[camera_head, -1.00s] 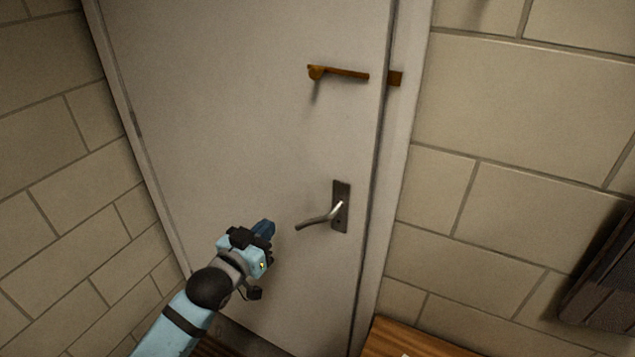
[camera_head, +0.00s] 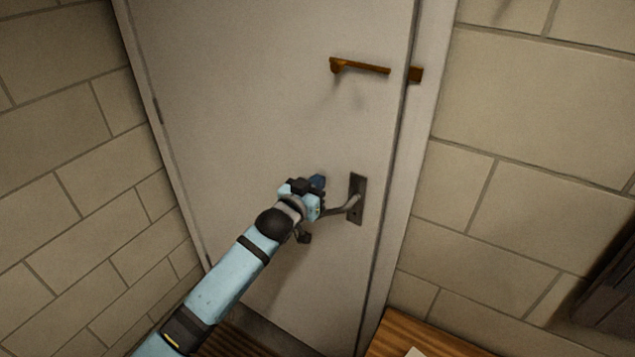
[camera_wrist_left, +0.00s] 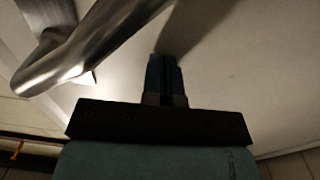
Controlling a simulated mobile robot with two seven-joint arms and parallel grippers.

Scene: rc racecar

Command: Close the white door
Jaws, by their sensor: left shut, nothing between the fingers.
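The white door (camera_head: 235,90) stands in its frame, with a narrow dark line along its right edge; I cannot tell whether it is fully closed. Its metal lever handle (camera_head: 357,200) sits on a dark plate near the right edge. My left gripper (camera_head: 318,182) is shut and empty at the door face, just left of the handle, and covers the lever's free end. In the left wrist view the closed fingers (camera_wrist_left: 166,78) point at the door surface, and the handle (camera_wrist_left: 75,58) is large at the upper left. My right gripper is not in view.
Block walls flank the door. A wooden surface (camera_head: 415,338) is at the lower right, and a dark object (camera_head: 612,300) is at the right edge.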

